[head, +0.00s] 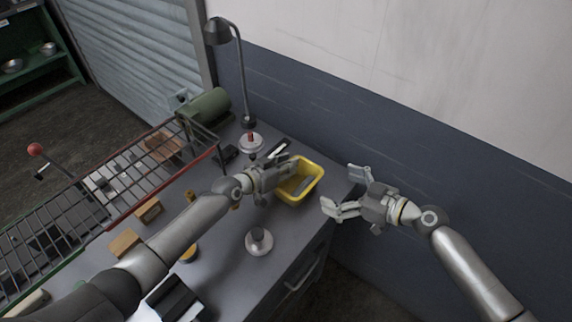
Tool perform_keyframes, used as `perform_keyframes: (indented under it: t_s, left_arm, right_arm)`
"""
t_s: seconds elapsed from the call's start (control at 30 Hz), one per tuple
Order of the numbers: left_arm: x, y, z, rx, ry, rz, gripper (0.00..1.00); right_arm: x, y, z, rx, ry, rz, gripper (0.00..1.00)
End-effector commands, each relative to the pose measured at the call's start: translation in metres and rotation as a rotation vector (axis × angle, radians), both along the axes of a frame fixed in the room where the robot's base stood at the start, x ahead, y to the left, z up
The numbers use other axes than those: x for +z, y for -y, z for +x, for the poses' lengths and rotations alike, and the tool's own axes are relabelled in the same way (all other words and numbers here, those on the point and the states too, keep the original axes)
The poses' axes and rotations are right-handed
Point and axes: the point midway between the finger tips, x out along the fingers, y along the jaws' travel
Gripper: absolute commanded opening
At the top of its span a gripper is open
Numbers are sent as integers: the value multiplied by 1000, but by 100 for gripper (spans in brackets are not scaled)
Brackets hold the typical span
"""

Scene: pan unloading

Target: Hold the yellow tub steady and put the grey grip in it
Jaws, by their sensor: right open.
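The yellow tub (319,174) stands near the right end of the grey workbench, close to the wall. A dark grey bar-like piece shows inside it, and it looks like the grey grip (305,186). My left gripper (287,172) is at the tub's left side, with its fingers over or against the left rim. The fingers overlap the tub, so I cannot tell whether they are closed on the rim. My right gripper (343,189) is open and empty, to the right of the tub and apart from it, past the bench's end.
A round metal piece on a base (259,241) stands in front of the tub. A desk lamp (239,75) and a green cylinder (209,105) are at the back. A wire rack (100,205) and wooden blocks (125,243) lie left. Space right of the bench is free.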

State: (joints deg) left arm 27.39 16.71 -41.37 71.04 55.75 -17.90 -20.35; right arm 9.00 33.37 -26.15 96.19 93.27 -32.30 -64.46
Motion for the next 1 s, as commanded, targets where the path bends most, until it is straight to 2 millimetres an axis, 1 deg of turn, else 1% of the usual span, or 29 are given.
perform_keyframes:
  t_s: [0.33,0.47,0.67,1.0]
  left_arm:
    - [0,0,-1,0,-1,1,30]
    - [1,-3,-5,0,-2,-1,30]
    - [10,-17,-22,-1,0,1,30]
    - [31,-49,-61,-1,0,1,30]
  right_arm:
    - [0,0,0,0,1,1,100]
    - [0,0,0,0,1,1,100]
    - [0,0,0,0,1,1,100]
    - [0,0,0,0,1,1,100]
